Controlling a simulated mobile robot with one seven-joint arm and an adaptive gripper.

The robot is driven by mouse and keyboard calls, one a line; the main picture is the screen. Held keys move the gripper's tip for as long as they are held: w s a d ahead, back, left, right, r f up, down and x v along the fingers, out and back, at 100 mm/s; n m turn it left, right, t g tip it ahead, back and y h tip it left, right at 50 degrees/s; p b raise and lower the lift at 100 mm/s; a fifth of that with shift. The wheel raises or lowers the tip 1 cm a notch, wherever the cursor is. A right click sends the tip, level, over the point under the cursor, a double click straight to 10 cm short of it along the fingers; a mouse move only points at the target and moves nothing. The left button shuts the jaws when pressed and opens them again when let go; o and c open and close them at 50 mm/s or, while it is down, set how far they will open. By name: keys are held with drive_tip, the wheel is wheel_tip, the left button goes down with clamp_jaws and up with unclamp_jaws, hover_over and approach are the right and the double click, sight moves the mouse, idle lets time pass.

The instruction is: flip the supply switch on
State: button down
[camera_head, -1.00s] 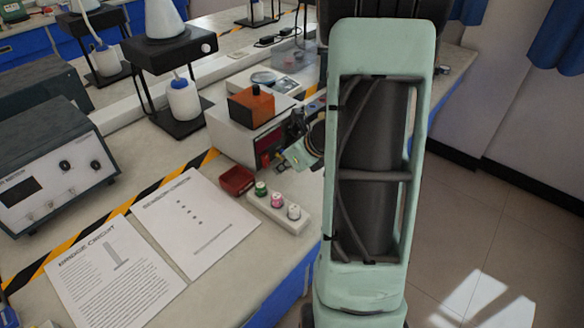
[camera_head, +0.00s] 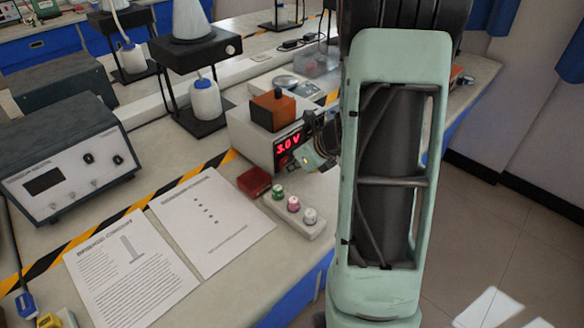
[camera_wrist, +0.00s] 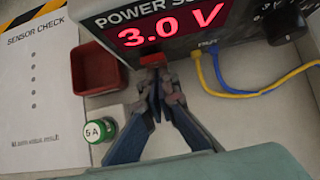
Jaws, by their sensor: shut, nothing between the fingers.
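The power supply (camera_head: 254,140) is a pale box on the bench, and its red display reads 3.0 V. The lit display (camera_wrist: 172,27) also fills the top of the wrist view. A small red switch (camera_wrist: 152,60) sits at the lower edge of the supply's front, below the display. My gripper (camera_wrist: 160,74) is shut and empty, its fingertips right at the switch and partly covering it. I cannot tell whether they touch it. In the head view my arm hides the right part of the supply.
A red tray (camera_wrist: 98,68) and a strip with several coloured caps, among them a green 5 A cap (camera_wrist: 99,130), lie close on the left. Blue (camera_wrist: 222,88) and yellow (camera_wrist: 262,91) leads run on the right. Printed sheets (camera_head: 212,222) cover the front bench.

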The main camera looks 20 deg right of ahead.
drive_tip(key=shift+r, duration=0.1)
drive_tip(key=shift+r+p, duration=0.7)
drive_tip(key=shift+r, duration=0.05)
